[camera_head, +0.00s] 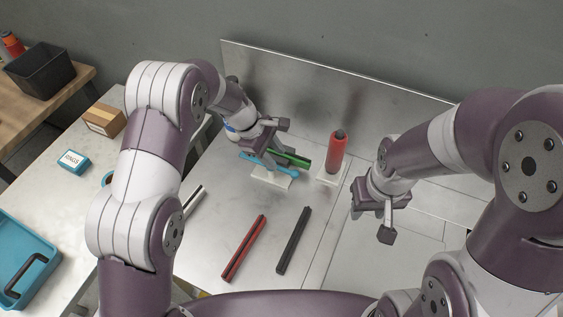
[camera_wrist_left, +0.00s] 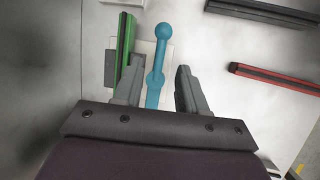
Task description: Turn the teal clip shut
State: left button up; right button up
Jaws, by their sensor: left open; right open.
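The teal clip (camera_head: 285,171) is a slim arm with a round knob, on a white base block (camera_head: 268,182) beside a green bar (camera_head: 297,160). In the left wrist view the clip (camera_wrist_left: 163,34) runs up the middle, with the green bar (camera_wrist_left: 124,40) on its left. My left gripper (camera_head: 265,138) is open, its fingers on either side of the clip; I cannot tell whether they touch it. The left finger overlaps the green bar in that view. The gripper partly hides the clip in the head view. My right gripper (camera_head: 371,212) is open and empty, further right.
A red cylinder (camera_head: 336,154) stands on a white base right of the clip. A red bar (camera_head: 244,248) and a dark bar (camera_head: 293,240) lie nearer on the metal table. A metal back panel (camera_head: 300,85) stands behind. A teal tray (camera_head: 22,262) is at left.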

aim_at(284, 169)
pick_arm(q)
jog(key=x, duration=0.5)
jog(key=shift+f+p, duration=0.15)
jog(key=shift+p, duration=0.15)
grip_shut()
